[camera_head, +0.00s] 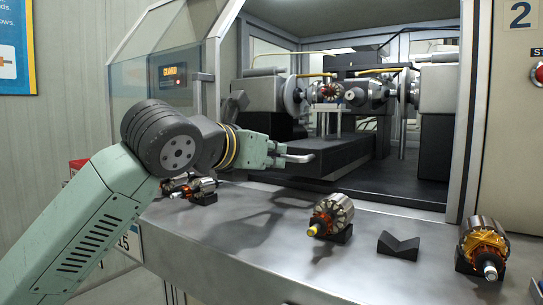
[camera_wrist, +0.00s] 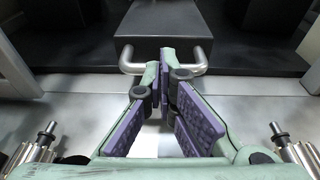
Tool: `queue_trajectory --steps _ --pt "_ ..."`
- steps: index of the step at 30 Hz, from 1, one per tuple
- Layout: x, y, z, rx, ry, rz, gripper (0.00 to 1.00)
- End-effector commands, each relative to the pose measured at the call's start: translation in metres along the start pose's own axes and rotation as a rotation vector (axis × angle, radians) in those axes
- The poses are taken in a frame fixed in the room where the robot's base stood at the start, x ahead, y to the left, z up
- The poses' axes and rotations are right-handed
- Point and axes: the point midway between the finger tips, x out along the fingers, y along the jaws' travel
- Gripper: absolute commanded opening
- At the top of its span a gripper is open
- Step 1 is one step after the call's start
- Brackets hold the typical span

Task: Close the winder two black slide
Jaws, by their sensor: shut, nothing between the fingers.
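The black slide (camera_head: 335,152) is a dark block that projects from under the winder's spindles toward the front opening. In the wrist view its flat top (camera_wrist: 165,20) is straight ahead, with a U-shaped metal handle (camera_wrist: 201,62) on its front end. The handle also shows in the head view (camera_head: 300,157). My gripper (camera_head: 276,160) is at the handle, in front of the slide. In the wrist view its purple-padded fingers (camera_wrist: 164,62) are shut and empty, with the tips over the middle of the handle bar. Whether they touch the bar I cannot tell.
A steel bench (camera_head: 255,235) runs in front of the winder. Armatures stand on it, one at the centre (camera_head: 333,215), one at the right (camera_head: 483,245) and more behind my arm. An empty black V-block (camera_head: 398,246) sits between. A clear guard panel (camera_head: 150,75) is at the left.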

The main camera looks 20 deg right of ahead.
Motion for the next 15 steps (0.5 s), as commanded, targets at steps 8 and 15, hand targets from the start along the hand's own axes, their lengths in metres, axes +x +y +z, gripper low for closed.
queue_trajectory --steps 8,15 --pt "0.065 -0.003 0.014 0.003 0.001 -0.002 0.00" --pt "0.096 -0.003 0.021 0.001 0.000 -0.001 0.00"
